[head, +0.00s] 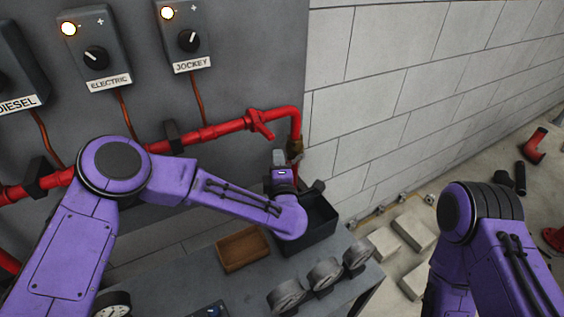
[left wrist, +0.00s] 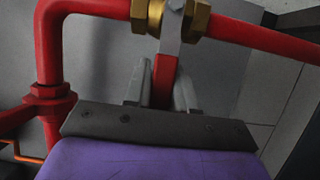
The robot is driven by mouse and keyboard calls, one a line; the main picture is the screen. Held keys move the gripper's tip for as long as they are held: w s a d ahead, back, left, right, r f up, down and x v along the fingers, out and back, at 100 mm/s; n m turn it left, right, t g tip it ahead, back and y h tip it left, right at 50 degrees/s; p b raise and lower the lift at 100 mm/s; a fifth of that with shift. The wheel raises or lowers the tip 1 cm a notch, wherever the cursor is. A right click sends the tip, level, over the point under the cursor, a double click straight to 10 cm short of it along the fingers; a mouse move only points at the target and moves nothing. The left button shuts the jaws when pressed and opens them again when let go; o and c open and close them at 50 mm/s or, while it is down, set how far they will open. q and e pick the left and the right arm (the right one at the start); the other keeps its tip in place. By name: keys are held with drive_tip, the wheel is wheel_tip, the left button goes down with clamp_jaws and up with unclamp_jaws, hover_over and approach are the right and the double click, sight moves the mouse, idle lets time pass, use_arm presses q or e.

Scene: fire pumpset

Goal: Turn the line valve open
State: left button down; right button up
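The line valve has a brass body (head: 295,147) on the red pipe below its elbow, beside the wall corner. In the left wrist view the brass body (left wrist: 172,14) is at the top, with a metal lever and a red handle (left wrist: 164,80) standing across the pipe. My left gripper (head: 280,158) is at the valve. In the left wrist view its grey fingers (left wrist: 163,88) lie close on both sides of the red handle and look shut on it. The fingertips' contact is partly hidden. In the head view the handle is hidden. My right gripper is out of view.
A bench below holds a dark open bin (head: 318,228), a brown tray (head: 243,250) and several gauges (head: 325,273). Electric (head: 96,52) and jockey (head: 186,38) control boxes hang on the grey panel. Blocks (head: 414,232) and red pipe pieces lie on the floor at right.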

use_arm(q)
drive_tip(key=shift+w+d+r+m+g+y+p, duration=0.1)
drive_tip(key=shift+d+r+m+g+p, duration=0.1)
drive_tip(key=shift+r+m+g+p, duration=0.6)
drive_tip(key=shift+w+d+r+m+g+y+p, duration=0.15)
drive_tip(key=shift+r+m+p, duration=0.4)
drive_tip(key=shift+m+p, duration=0.75)
drive_tip(key=shift+w+d+r+m+g+y+p, duration=0.1)
drive_tip(key=shift+d+r+m+g+p, duration=0.15)
drive_tip(key=shift+r+m+g+p, duration=0.75)
drive_tip(key=shift+f+t+p, duration=0.35)
drive_tip(key=shift+t+p, duration=0.05)
drive_tip(key=shift+t, duration=0.15)
drive_tip(key=c, duration=1)
unclamp_jaws()
